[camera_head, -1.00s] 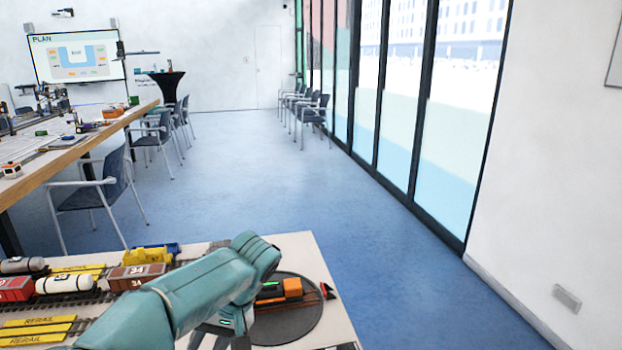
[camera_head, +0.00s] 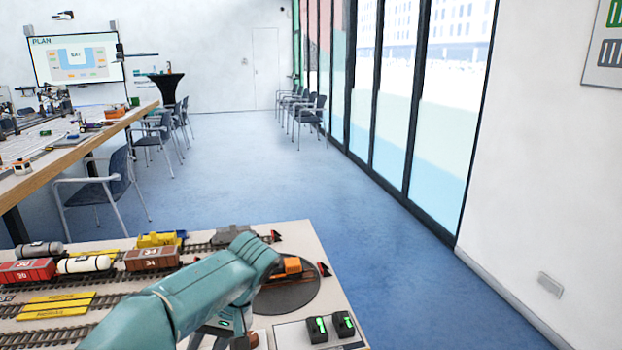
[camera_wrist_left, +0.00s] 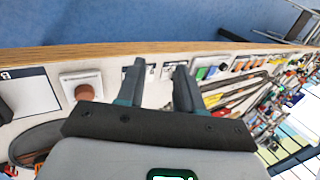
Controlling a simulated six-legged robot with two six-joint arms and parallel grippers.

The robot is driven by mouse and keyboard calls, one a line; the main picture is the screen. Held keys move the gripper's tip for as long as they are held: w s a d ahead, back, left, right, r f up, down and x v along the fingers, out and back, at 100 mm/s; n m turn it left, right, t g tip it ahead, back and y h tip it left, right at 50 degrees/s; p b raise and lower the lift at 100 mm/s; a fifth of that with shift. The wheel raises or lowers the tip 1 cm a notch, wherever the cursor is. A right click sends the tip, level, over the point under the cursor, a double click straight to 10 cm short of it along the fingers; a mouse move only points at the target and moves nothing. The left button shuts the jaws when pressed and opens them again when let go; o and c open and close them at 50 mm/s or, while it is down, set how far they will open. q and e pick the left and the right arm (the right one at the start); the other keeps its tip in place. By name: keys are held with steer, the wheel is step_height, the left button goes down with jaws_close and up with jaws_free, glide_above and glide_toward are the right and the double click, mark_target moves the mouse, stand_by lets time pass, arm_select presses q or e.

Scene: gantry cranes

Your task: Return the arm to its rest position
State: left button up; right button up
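My left arm comes in from the lower left of the head view and bends down over the model railway board (camera_head: 330,290). My left gripper shows in the left wrist view (camera_wrist_left: 156,80), with its two dark fingers apart and nothing between them. In the head view its fingertips cannot be made out at the bottom edge. My right gripper is in neither view.
An orange rail vehicle (camera_head: 290,267) sits on the round turntable (camera_head: 305,292), partly behind my arm. Red (camera_head: 27,271) and brown (camera_head: 152,258) wagons stand at left. Two dark blocks with green marks (camera_head: 317,330) are at lower right.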

arm_select(q)
steer(key=s+d+f+m+h+p, duration=0.1)
steer(key=s+d+f+m+h, duration=0.15)
steer(key=f, duration=0.75)
steer(key=s+d+f+m+h+p, duration=0.1)
steer(key=s+d+f+h, duration=0.15)
steer(key=f, duration=0.75)
steer(key=s+f+n+h, duration=0.1)
steer(key=s+f, duration=0.2)
steer(key=s, duration=0.3)
steer(key=s+d+f+t+h+p, duration=0.1)
steer(key=s+f+h, duration=0.1)
steer(key=s, duration=0.4)
steer(key=s+d+f+n+h+p, duration=0.1)
steer(key=s+f, duration=0.3)
steer(key=s, duration=0.3)
steer(key=shift+f+n+t+h, duration=0.3)
steer(key=shift+f+n+t, duration=0.05)
steer(key=shift+t, duration=0.05)
